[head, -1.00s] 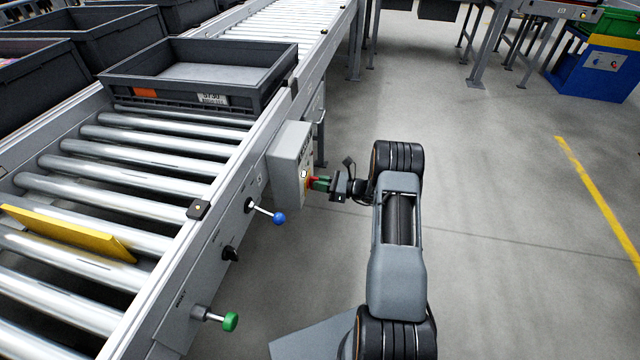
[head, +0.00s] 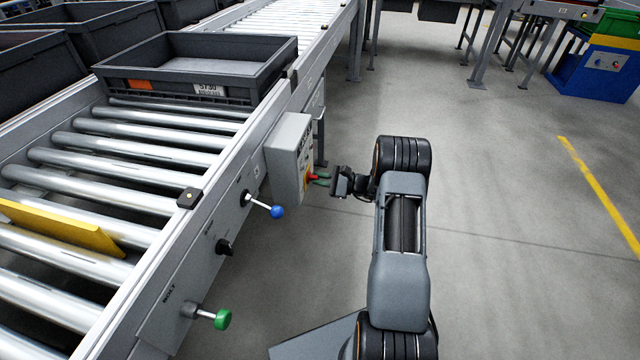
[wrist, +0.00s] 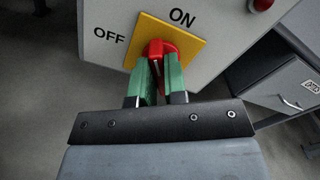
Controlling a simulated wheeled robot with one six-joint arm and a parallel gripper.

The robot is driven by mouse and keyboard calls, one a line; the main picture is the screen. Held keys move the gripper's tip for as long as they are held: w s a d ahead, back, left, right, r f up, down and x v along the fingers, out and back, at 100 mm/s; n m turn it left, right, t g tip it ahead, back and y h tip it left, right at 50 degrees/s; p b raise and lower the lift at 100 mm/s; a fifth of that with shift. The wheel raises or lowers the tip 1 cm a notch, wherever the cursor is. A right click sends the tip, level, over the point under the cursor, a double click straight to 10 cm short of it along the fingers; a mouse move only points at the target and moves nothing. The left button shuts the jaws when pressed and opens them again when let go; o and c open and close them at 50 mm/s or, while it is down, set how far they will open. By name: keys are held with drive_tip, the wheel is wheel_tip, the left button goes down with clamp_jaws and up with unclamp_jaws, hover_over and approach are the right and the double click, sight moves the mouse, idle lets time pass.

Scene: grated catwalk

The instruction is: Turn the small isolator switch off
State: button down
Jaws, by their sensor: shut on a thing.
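The isolator switch is a red knob (wrist: 158,50) on a yellow plate (wrist: 186,41), marked OFF at the left and ON at the upper right in the wrist view. It sits on a grey box (head: 284,158) on the conveyor's side. My gripper (head: 322,179) reaches it from the right in the head view. Its green fingers (wrist: 158,78) are shut on the red knob, one on each side, and hide part of it. In the wrist view the knob's grip stands roughly upright between the two labels; its exact setting is hard to tell.
A dark tray (head: 190,100) and a yellow board (head: 60,228) lie on the rollers.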

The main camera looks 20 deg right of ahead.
drive_tip(key=n+b, duration=0.3)
drive_tip(key=f+n+b, duration=0.1)
drive_tip(key=n+b, duration=0.2)
drive_tip(key=shift+s+a, duration=0.1)
drive_tip(key=n+b, duration=0.3)
drive_tip(key=shift+n+b, duration=0.3)
drive_tip(key=shift+n, duration=0.1)
drive_tip(key=shift+r+n+b, duration=0.15)
drive_tip(key=shift+n+b, duration=0.35)
drive_tip(key=c, duration=1.2)
unclamp_jaws()
drive_tip(key=shift+r, duration=0.1)
drive_tip(key=shift+o, duration=0.2)
drive_tip(key=p+v, duration=0.4)
drive_tip(key=v, duration=1)
